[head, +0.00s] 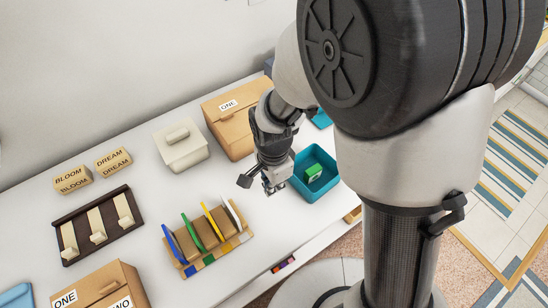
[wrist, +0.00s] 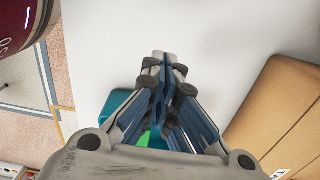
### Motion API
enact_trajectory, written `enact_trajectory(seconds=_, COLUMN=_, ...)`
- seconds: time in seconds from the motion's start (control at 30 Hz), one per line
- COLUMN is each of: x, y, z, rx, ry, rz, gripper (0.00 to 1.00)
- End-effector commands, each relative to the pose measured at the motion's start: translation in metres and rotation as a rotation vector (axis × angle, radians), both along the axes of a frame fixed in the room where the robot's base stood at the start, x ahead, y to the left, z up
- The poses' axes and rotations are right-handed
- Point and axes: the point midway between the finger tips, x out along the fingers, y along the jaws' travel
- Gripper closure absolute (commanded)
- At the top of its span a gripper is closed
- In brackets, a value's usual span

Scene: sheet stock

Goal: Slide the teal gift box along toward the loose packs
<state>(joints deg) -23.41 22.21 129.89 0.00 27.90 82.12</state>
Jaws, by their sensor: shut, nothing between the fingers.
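A teal piece (head: 322,118) shows behind my arm in the head view, mostly hidden; it may be the gift box, but I cannot tell. My gripper (head: 268,187) is shut and empty, pointing down over the white table, just left of an open teal tray (head: 318,190). In the wrist view the closed fingers (wrist: 162,60) show bare white table ahead of them. The tray shows partly behind the fingers in the wrist view (wrist: 112,103). A green pack (head: 313,172) lies in the tray. I cannot make out other loose packs.
A cardboard box (head: 232,125) marked ONE and a white lidded box (head: 180,147) stand behind my gripper. A rack with coloured dividers (head: 210,238) stands in front left. Bare table (head: 150,205) lies left of my gripper. The table's edge runs just beyond the tray.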

Motion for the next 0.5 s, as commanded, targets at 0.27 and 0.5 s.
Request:
enact_trajectory(seconds=0.27, x=0.011, y=-0.018, z=-0.033, rx=0.001, ry=-0.002, rz=-0.006, gripper=1.0)
enact_trajectory(seconds=0.5, x=0.02, y=-0.034, z=-0.031, rx=0.001, ry=-0.001, rz=-0.001, gripper=1.0)
